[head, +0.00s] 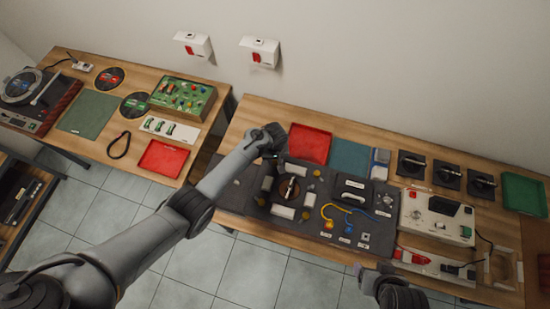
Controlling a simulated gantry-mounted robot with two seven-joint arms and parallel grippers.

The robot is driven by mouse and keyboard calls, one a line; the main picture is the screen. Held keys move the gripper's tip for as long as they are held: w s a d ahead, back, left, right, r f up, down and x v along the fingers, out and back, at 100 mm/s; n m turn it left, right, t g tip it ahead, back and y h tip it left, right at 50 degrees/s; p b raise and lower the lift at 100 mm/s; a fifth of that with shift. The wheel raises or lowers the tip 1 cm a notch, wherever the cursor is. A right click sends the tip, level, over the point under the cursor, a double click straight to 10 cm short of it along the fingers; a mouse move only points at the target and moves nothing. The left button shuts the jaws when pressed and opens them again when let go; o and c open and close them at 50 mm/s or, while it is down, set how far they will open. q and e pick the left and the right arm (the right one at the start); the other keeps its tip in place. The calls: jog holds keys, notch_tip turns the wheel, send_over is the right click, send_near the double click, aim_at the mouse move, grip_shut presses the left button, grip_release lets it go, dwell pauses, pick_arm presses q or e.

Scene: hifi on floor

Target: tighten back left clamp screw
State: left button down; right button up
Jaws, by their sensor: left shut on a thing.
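A clamp fixture with a round brown middle part (289,188) lies on the dark mat (233,196) of the right-hand bench. White blocks and small yellowish knobs stand around it, such as the front left knob (259,201) and the back right knob (316,173). My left gripper (277,157) points down at the fixture's back left corner and is shut on the back left clamp screw, which it hides. My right gripper (372,271) is at the bottom edge, apart from the fixture; its jaws are too unclear to read.
A red tray (310,144) lies just behind the fixture. Yellow and blue cables (347,209) lie to the right on the mat. A white device (437,216) and several black stands are further right. Another bench with a red tray (163,158) is left, across a gap.

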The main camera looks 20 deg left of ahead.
pick_arm(q)
jog(key=m, duration=0.4)
jog(key=shift+m+p, duration=0.35)
jog(key=shift+m, duration=0.05)
jog(key=m, duration=0.9)
jog(key=shift+d, duration=0.1)
jog(key=shift+m+b, duration=0.45)
jog(key=shift+m, duration=1.85)
jog(key=c, duration=0.9)
grip_release()
notch_tip(320, 180, up, 11)
jog(key=p, duration=0.3)
jog(key=shift+s+f+p, duration=0.1)
jog(key=shift+p, duration=0.25)
